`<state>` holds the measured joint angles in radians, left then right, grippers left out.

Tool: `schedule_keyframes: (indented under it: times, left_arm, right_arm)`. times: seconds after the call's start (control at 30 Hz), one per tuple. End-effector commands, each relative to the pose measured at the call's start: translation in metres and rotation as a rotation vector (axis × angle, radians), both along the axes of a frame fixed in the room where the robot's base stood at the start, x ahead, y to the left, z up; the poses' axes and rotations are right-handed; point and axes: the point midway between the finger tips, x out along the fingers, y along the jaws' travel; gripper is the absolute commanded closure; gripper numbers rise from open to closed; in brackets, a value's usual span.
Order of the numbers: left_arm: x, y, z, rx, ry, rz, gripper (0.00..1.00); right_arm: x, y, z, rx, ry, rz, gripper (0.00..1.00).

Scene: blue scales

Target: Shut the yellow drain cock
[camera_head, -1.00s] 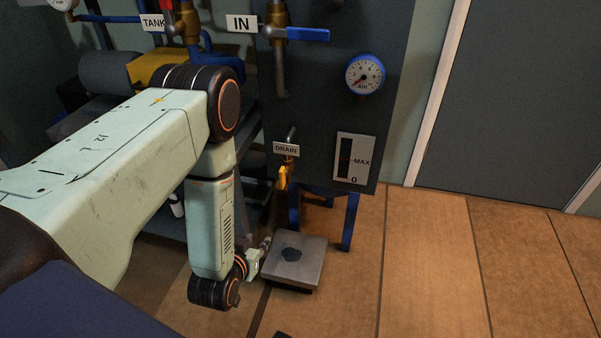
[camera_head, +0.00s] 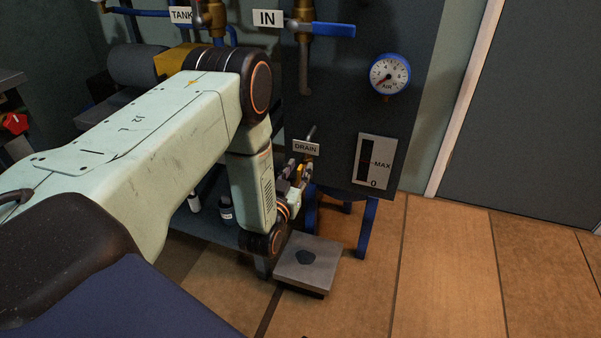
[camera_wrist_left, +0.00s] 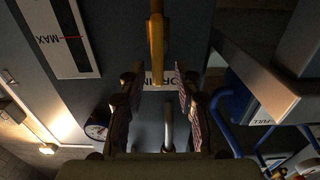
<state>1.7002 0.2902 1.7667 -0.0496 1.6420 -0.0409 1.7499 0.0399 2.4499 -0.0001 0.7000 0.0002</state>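The yellow drain cock (camera_head: 304,171) hangs below the DRAIN sign (camera_head: 306,148) on the dark panel. My left gripper (camera_head: 294,178) is beside its handle and partly covers it in the head view. In the left wrist view, the yellow handle (camera_wrist_left: 156,38) points along the picture's vertical, in line with the gap between the two fingers of the left gripper (camera_wrist_left: 157,88). The fingers are apart, with nothing clamped between them. I cannot tell whether either finger touches the handle. My right gripper is not in view.
A blue-handled IN valve (camera_head: 325,29) and an AIR gauge (camera_head: 390,74) are higher on the panel (camera_head: 350,80). A level gauge marked MAX (camera_head: 375,162) is to the right of the cock. A metal plate (camera_head: 307,262) lies low below. Blue legs (camera_head: 367,228) stand nearby.

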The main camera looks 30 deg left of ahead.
Motion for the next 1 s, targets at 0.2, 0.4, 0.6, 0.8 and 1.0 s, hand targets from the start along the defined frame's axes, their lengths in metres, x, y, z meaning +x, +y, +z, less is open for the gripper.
schedule_keyframes:
  times: [0.2, 0.4, 0.6, 0.8, 1.0]
  left_arm:
    - [0.0108, -0.0005, 0.0003, 0.000, 0.001, -0.003, 0.67]
    - [0.0109, -0.0005, 0.0006, 0.000, 0.001, -0.003, 0.67]
    - [0.0106, -0.0005, 0.0004, 0.000, 0.001, -0.003, 0.84]
    - [0.0105, -0.0004, 0.0004, 0.000, 0.001, -0.003, 1.00]
    - [0.0104, -0.0004, 0.0003, 0.000, 0.002, -0.002, 1.00]
  right_arm:
    - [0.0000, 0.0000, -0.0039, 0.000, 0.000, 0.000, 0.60]
    - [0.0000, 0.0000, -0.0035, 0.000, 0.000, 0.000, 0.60]
    - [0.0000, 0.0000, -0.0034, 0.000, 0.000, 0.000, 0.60]
    - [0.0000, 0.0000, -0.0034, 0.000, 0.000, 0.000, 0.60]
    - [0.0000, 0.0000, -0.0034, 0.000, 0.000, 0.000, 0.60]
